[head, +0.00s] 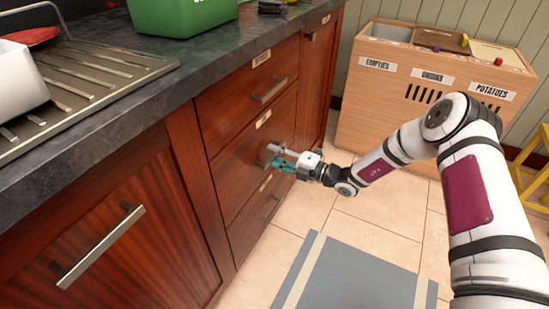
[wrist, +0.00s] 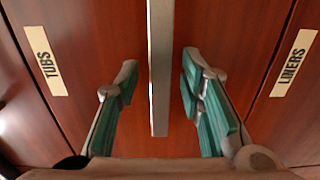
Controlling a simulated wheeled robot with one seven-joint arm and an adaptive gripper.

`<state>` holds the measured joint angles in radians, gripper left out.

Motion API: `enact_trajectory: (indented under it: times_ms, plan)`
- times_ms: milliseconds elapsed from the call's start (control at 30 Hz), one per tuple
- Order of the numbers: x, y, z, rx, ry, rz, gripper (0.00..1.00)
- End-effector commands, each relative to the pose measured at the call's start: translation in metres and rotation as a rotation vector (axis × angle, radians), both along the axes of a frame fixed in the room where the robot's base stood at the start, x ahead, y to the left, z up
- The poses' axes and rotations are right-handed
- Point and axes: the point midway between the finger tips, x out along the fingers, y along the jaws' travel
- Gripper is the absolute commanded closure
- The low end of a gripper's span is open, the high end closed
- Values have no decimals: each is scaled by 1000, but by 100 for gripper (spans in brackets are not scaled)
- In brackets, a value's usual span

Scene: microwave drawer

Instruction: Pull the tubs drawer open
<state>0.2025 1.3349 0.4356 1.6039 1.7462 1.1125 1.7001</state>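The tubs drawer (head: 231,155) is the middle wooden front in the stack and looks shut. Its TUBS label (wrist: 45,60) reads clearly in the wrist view. Its metal bar handle (wrist: 160,100) runs up the middle of the wrist view. My gripper (wrist: 158,72) is open, with one teal-padded finger on each side of the bar and a visible gap on both sides. In the head view my gripper (head: 274,157) is at the middle drawer's front and hides part of the handle.
The drawer marked LINERS (wrist: 293,62) lies below, and another drawer (head: 240,95) above. A dark worktop (head: 215,55) holds a green tub (head: 180,15). A wooden bin unit (head: 400,110) stands behind my arm. The tiled floor before the drawers is clear, with a grey mat (head: 355,275).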

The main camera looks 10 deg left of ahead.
Motion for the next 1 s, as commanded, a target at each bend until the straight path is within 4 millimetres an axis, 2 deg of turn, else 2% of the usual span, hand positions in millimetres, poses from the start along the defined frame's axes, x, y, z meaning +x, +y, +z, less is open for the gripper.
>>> enact_trajectory:
  times_ms: [367, 533, 833, 1000]
  plan:
    - [2, 5, 0, -1, 0, 0, 65]
    - [2, 5, 0, -1, 0, 0, 100]
    - [1, 3, 0, -1, 0, 0, 100]
    - [-4, -14, 1, -2, 2, -3, 100]
